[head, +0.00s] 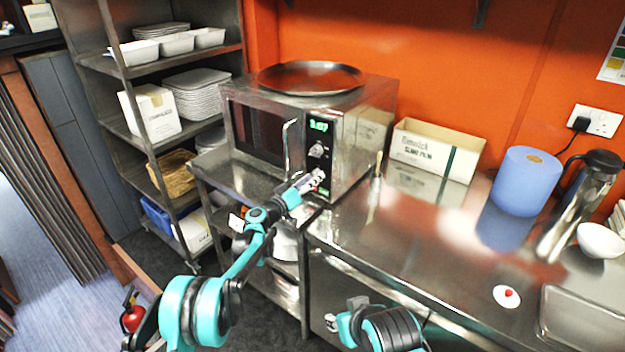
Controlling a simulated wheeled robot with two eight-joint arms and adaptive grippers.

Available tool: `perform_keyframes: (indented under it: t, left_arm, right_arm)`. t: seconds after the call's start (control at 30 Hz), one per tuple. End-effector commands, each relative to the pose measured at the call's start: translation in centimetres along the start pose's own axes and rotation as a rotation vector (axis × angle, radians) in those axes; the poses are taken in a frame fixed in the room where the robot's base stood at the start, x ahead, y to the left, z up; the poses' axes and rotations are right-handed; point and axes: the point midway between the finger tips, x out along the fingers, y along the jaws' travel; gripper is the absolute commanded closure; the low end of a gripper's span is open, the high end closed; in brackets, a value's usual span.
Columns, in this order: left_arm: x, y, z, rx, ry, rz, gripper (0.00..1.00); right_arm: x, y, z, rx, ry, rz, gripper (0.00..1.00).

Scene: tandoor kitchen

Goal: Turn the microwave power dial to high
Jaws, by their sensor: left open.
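The steel microwave (256,137) stands at the back centre with its door shut and a lit green display (318,127). Its black control panel carries a dial (317,151) below the display. My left gripper (317,178) is open at the lower part of the panel, below the dial. It hides part of the panel there, and I cannot tell whether it touches it. The dial's setting is too small to read. My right gripper (332,321) is low in the picture, in front of the counter and away from the microwave; its fingers are too small to judge.
A round dark tray (311,78) lies on the microwave. To the right, the steel counter (430,232) holds a cardboard box (436,152), a blue roll (526,181), a steel jug (577,200) and a white bowl (600,240). Shelves with trays stand at left. The counter's middle is clear.

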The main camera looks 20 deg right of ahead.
Motion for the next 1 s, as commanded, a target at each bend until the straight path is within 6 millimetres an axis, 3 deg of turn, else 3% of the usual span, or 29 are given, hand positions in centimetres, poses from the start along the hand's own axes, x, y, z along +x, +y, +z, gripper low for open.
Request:
perform_keyframes:
  t: [0.5, 0.7, 1.0]
  left_arm:
    - [-10.0, 0.0, 0.0, 0.001, 0.0, -0.001, 0.53]
    - [-11.4, 0.0, 0.1, 0.001, -0.001, 0.0, 0.53]
    - [-11.5, 0.0, 0.1, 0.001, -0.001, 0.0, 0.53]
  right_arm:
    - [0.0, 0.0, 0.0, 0.0, 0.0, 0.0, 0.63]
    - [0.0, 0.0, 0.0, 0.0, 0.0, 0.0, 0.63]
    - [0.0, 0.0, 0.0, 0.0, 0.0, 0.0, 0.63]
